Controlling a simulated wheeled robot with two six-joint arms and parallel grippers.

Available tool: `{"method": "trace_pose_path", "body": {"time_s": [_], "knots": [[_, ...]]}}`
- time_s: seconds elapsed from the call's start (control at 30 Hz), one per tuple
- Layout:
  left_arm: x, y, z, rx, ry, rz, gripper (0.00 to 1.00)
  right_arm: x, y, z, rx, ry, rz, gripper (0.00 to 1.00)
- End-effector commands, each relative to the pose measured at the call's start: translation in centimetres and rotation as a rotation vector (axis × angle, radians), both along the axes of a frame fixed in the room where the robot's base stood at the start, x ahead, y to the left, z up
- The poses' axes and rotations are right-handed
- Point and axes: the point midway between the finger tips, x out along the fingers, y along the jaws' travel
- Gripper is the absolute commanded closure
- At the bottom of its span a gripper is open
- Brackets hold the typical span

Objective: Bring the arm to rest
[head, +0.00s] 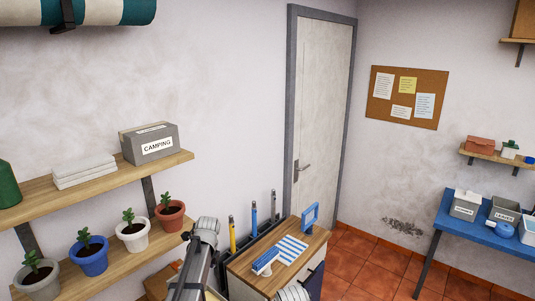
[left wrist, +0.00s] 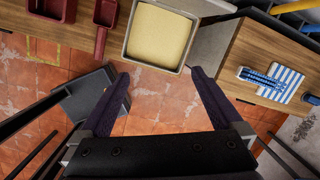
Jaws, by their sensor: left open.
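My left gripper (left wrist: 159,72) shows in the left wrist view with its two dark fingers spread wide apart. Nothing is between the fingers. It hangs over the tiled floor, and a square container with a pale yellow content (left wrist: 128,52) lies just beyond the fingertips in the picture. I cannot tell the distance to it. In the head view a grey link of my arm (head: 200,252) rises from the bottom edge; no fingers can be made out there. My right gripper is in neither view.
A wooden-topped cabinet (head: 250,268) carries a striped cloth (head: 292,249) and blue items. A shelf with several potted plants (head: 92,254) is at left. A blue table (head: 458,226) stands at right. Red trays (left wrist: 103,14) are at the wrist view's top.

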Motion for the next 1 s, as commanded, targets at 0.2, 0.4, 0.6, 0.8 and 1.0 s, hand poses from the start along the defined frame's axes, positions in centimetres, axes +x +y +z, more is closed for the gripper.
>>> {"method": "trace_pose_path", "body": {"time_s": [0.2, 0.4, 0.6, 0.8, 1.0], "knots": [[-9.0, -8.0, -6.3, -0.079, -0.026, 0.442, 0.00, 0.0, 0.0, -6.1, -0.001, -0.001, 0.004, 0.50], [-16.9, -13.2, -10.7, -0.119, -0.042, 0.860, 0.00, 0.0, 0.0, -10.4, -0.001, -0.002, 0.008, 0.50], [-23.6, -16.3, -14.1, -0.130, -0.060, 1.223, 0.00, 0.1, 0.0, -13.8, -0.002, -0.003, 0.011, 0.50], [-27.2, -17.6, -15.6, -0.124, -0.078, 1.434, 0.00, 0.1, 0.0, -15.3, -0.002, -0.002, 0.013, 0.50], [-27.9, -17.8, -15.7, -0.122, -0.083, 1.491, 0.00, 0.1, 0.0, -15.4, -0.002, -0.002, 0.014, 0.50]]}}
